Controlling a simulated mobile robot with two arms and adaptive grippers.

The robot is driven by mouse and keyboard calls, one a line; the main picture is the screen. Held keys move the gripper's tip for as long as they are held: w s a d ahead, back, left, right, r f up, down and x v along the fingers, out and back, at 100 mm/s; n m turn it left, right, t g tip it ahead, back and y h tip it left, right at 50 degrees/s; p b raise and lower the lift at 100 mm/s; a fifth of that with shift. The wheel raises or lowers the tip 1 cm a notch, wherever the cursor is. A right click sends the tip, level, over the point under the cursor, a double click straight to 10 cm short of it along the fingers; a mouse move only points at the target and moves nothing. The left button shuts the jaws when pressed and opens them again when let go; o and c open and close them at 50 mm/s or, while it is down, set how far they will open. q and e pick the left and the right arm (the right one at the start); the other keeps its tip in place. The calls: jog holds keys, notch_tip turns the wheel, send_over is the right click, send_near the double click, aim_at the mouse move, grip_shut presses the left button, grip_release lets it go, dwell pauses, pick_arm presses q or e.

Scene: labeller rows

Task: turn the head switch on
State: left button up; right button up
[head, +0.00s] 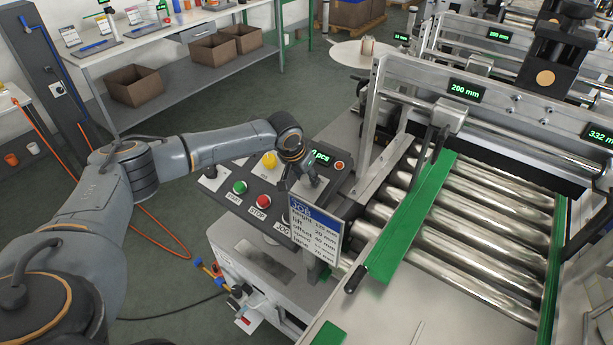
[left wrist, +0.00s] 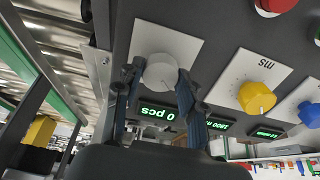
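The control panel (head: 232,208) stands beside the roller machine in the head view. My left gripper (head: 298,180) is over the panel's right part, near the green pcs display (head: 321,157). In the left wrist view a round grey-white knob (left wrist: 161,72) sits on a pale square plate (left wrist: 178,42). My left gripper's two fingers (left wrist: 160,84) are spread, one on each side of this knob. Whether they touch it is hard to tell. The knob's label does not show, so I cannot tell if it is the head switch. My right gripper is out of view.
A yellow knob (left wrist: 256,98) and a blue knob (left wrist: 310,113) are on the same panel. Green (head: 239,187) and red (head: 264,201) buttons lie left of my gripper. A job card (head: 314,232) stands in front. The green guide bar (head: 410,220) and rollers are to the right.

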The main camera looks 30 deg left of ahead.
pick_arm(q)
jog(key=c, duration=0.5)
jog(key=shift+r+m+p, duration=0.1)
jog(key=shift+m+p, duration=0.35)
jog(key=shift+m, duration=0.15)
jog(key=shift+m+p, duration=0.45)
jog(key=shift+m, duration=0.25)
jog(key=m+p, duration=0.1)
jog(key=m, duration=0.3)
jog(key=shift+m, duration=0.3)
jog(key=m, duration=0.5)
jog(key=shift+p, duration=0.3)
jog(key=m, duration=0.5)
jog(key=shift+d+m+g, duration=0.1)
jog(key=shift+m+g, duration=0.2)
jog(key=shift+m, duration=0.1)
